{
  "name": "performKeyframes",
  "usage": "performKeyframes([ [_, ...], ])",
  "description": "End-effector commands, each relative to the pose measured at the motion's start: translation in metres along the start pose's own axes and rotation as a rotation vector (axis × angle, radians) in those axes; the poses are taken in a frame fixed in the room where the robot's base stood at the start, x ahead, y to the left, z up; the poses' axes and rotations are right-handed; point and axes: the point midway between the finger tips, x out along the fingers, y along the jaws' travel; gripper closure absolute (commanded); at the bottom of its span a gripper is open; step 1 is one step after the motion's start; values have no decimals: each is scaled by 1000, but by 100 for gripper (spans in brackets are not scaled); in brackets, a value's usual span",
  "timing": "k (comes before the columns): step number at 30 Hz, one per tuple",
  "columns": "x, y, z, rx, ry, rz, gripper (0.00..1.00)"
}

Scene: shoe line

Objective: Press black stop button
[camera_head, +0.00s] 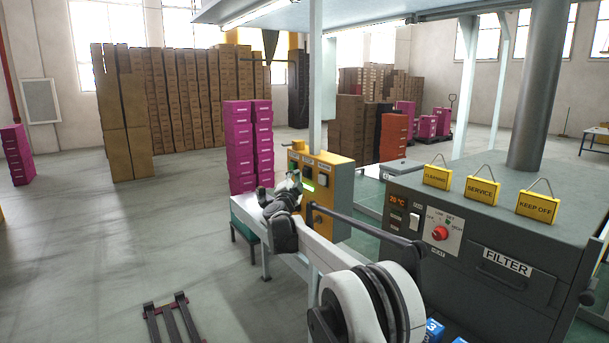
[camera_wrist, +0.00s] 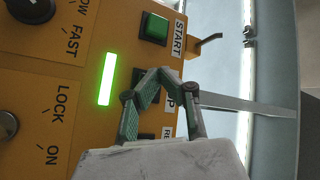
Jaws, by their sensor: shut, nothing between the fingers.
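The yellow control panel (camera_head: 342,178) stands on the line at mid-picture in the head view, and its face fills the left of the wrist view (camera_wrist: 60,110). The black stop button (camera_wrist: 151,97) is mostly hidden behind my fingers; only dark parts show, beside a label reading "OP". My gripper (camera_wrist: 160,76) is shut and empty, with its fingertips over the stop button area. I cannot tell whether they touch it. In the head view, my gripper (camera_head: 296,177) is at the panel's left front.
The green START button (camera_wrist: 154,28) is just above my fingertips in the wrist view. A lit green strip (camera_wrist: 107,79) and knobs are to the left. A partly hidden button with an "RE" label is below. A grey filter machine (camera_head: 480,240) stands right of my arm.

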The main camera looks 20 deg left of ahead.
Motion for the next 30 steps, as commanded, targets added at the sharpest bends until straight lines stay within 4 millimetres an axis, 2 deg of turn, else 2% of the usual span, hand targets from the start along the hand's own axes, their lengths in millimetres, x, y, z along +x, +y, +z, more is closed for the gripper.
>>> performKeyframes([
  [30,6,5,-4,0,1,1,100],
])
